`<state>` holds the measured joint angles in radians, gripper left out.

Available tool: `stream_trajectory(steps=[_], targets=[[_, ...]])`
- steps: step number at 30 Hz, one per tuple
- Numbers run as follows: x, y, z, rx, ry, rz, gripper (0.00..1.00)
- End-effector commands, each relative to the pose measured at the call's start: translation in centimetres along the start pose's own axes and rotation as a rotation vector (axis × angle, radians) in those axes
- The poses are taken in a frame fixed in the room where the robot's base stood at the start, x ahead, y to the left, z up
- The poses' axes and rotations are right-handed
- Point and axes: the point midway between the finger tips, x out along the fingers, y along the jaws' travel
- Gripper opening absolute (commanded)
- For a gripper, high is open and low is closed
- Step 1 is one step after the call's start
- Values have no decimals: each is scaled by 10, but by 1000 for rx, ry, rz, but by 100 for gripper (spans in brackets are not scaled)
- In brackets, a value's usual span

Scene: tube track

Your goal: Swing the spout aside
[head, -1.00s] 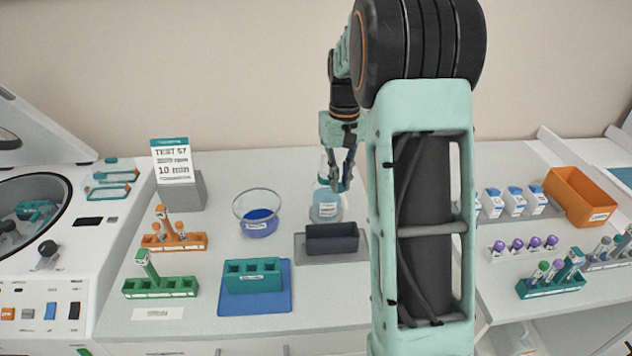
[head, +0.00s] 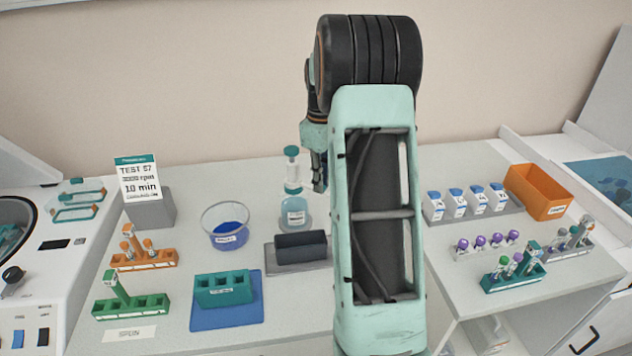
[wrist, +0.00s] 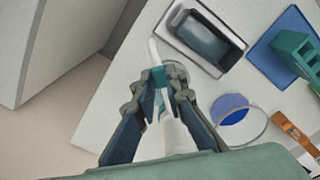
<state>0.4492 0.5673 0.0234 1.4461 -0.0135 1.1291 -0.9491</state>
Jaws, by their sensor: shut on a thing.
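The dispenser bottle (head: 295,214) stands upright near the back of the bench, with bluish liquid, a white label and a white head with a teal top. My gripper (head: 319,186) is just right of that head in the head view. In the wrist view, my gripper (wrist: 162,85) is shut on the spout (wrist: 154,52) near its teal part. The spout's white end reaches past the fingertips toward the dark block's tray. The white body of the dispenser head (wrist: 174,135) shows between the fingers. The grip is hidden in the head view.
A dark block (head: 301,246) on a grey tray stands in front of the bottle. A glass dish with blue liquid (head: 226,235) is to its left. A teal rack (head: 223,290) on a blue mat and an orange rack (head: 145,260) stand further left.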

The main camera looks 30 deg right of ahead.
Motion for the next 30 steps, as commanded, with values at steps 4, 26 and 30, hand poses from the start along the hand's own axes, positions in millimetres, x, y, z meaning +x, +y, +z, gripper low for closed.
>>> stream_trajectory(steps=[4,26,30], targets=[[-2,6,-1,-56,3,3,0],[-2,10,-1,-104,2,6,21],[-1,10,-1,-103,1,4,29]])
